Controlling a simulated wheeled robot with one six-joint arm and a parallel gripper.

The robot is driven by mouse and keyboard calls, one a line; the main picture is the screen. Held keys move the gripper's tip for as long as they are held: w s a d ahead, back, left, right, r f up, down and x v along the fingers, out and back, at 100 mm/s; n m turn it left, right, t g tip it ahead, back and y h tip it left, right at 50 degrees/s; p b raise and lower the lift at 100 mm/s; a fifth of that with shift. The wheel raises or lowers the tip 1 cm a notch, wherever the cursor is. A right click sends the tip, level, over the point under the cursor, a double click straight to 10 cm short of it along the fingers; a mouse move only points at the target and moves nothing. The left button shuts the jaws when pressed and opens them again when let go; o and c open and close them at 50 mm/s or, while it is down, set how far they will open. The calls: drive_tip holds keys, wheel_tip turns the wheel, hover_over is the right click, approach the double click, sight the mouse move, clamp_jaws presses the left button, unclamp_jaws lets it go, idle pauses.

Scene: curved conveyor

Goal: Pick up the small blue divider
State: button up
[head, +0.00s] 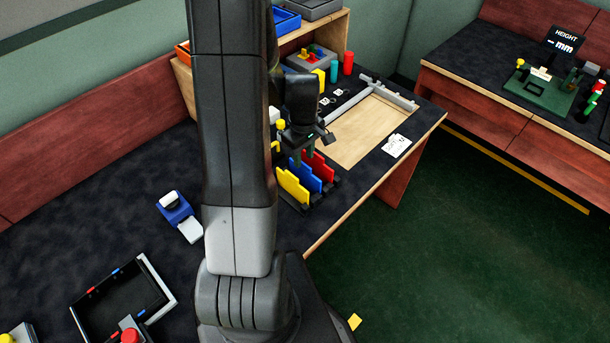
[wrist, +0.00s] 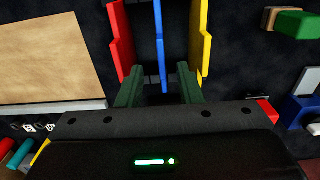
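The small blue divider (head: 305,176) stands upright in a dark rack (head: 320,196) on the table, between a yellow divider (head: 291,188) and a red divider (head: 319,166). In the wrist view the blue divider (wrist: 160,45) appears edge-on in the middle, with the red divider (wrist: 122,40) to its left and the yellow divider (wrist: 204,40) to its right. My gripper (wrist: 160,82) is open, with its two green fingers on either side of the blue divider's near end, apart from it. In the head view my gripper (head: 308,155) is just above the rack; the exact depth is unclear.
A wooden board (head: 365,130) in a grey frame lies behind the rack, with white cards (head: 397,146) beside it. A blue block-like device (head: 177,213) and a black tray (head: 122,300) are at left. My arm hides part of the table.

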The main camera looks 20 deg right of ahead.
sight(305, 165)
drive_tip(key=f, duration=0.2)
drive_tip(key=s+f+p, duration=0.1)
drive_tip(key=f, duration=0.1)
drive_tip(key=shift+f, duration=0.1)
drive_tip(key=shift+w+f, duration=0.1)
drive_tip(key=shift+f, duration=0.5)
clamp_jaws()
